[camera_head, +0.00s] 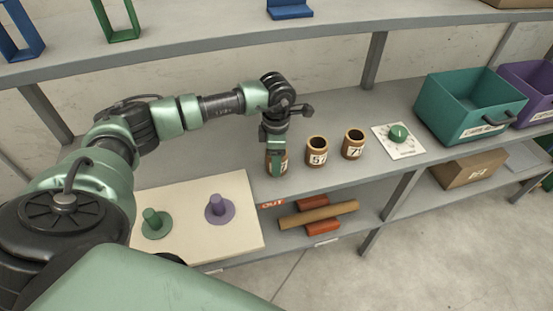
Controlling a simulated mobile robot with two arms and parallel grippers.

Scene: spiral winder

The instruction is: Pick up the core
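Three brown cylindrical cores stand upright in a row on the grey shelf. The left core (283,166) is partly hidden by my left gripper (275,158), which points down at its top. I cannot tell whether the fingers are closed on it or only around it. The middle core (317,152) has a white label that seems to read 57. The right core (353,145) has a label starting with 7. Both show open dark tops and stand clear of the gripper. My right gripper is not in view.
A cream board (190,240) with a green peg (153,220) and a purple peg (217,207) lies left. A white plate with a green knob (398,133) and a teal bin (466,107) stand right. Rolls (318,214) lie on the lower shelf. The upper shelf (200,32) runs behind.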

